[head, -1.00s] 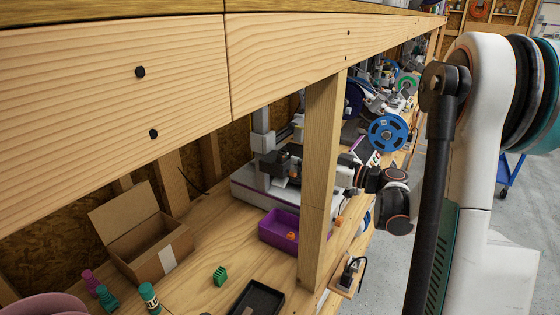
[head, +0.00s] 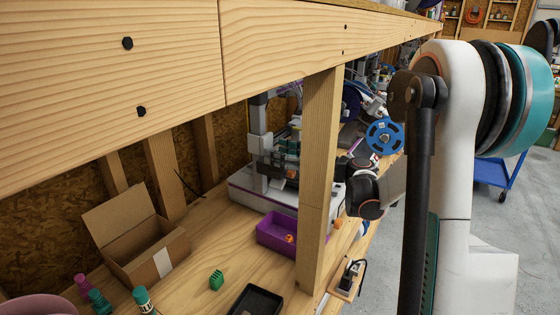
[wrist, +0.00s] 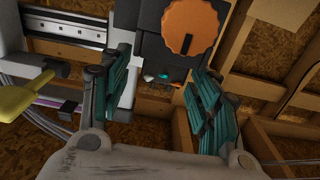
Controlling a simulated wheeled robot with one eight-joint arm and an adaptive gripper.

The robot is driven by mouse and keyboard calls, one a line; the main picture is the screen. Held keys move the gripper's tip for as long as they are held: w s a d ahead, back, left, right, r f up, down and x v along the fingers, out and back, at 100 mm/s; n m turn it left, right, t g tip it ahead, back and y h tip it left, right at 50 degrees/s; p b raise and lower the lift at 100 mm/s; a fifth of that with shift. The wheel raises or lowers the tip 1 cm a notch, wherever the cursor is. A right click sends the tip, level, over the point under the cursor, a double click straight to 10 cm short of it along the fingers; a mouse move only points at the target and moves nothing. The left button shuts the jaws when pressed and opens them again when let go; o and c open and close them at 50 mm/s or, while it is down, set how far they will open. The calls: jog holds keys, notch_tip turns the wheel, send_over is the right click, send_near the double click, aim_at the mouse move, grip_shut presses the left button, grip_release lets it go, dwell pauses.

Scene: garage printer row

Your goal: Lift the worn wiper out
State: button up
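My gripper (wrist: 160,78) is open in the wrist view, its two teal-padded fingers apart on either side of the dark underside of a printer head (wrist: 163,50). The head carries a round orange knob (wrist: 193,25). Nothing shows clamped between the fingers. In the head view my gripper (head: 287,150) is at the white printer (head: 250,190), partly hidden by the wooden post. I cannot make out the worn wiper for certain. A purple bin (head: 268,236) in front of the printer holds a small orange piece (head: 290,238).
The wooden post (head: 318,180) and overhead beam (head: 285,45) stand close to my arm. A yellow piece (wrist: 30,97) sits left of my gripper.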

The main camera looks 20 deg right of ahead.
jog(key=c, duration=1)
notch_tip(320, 180, up, 20)
jog(key=p, duration=0.6)
